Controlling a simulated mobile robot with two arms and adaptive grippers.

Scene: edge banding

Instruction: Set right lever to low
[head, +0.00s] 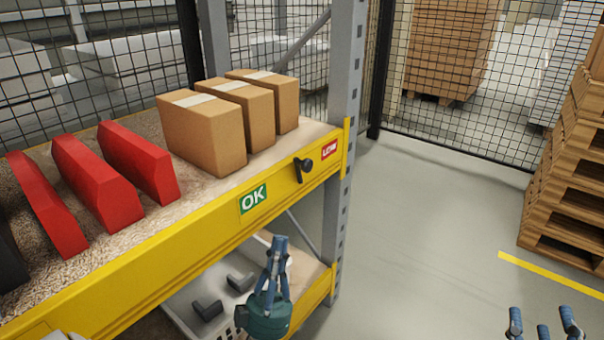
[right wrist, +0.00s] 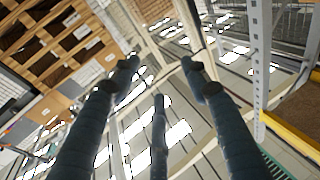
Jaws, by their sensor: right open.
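A black lever (head: 303,170) sits on the front of the yellow shelf beam, between a green OK label (head: 253,199) and a red LOW label (head: 329,149). Its short handle appears tilted up and to the right. It is the only lever in view. My left gripper (head: 280,240) is below the beam and lower left of the lever, fingers pointing up, tips together, holding nothing and apart from the lever. My right gripper (head: 543,322) is at the bottom right, far from the lever, its fingers spread and empty; its fingers also show in the right wrist view (right wrist: 165,85).
Three cardboard boxes (head: 205,135) and several red blocks (head: 135,165) stand on the shelf above the beam. A grey upright post (head: 342,100) ends the rack. A bin (head: 215,285) with grey parts is below. Wooden pallets (head: 565,190) stand right; the floor between is clear.

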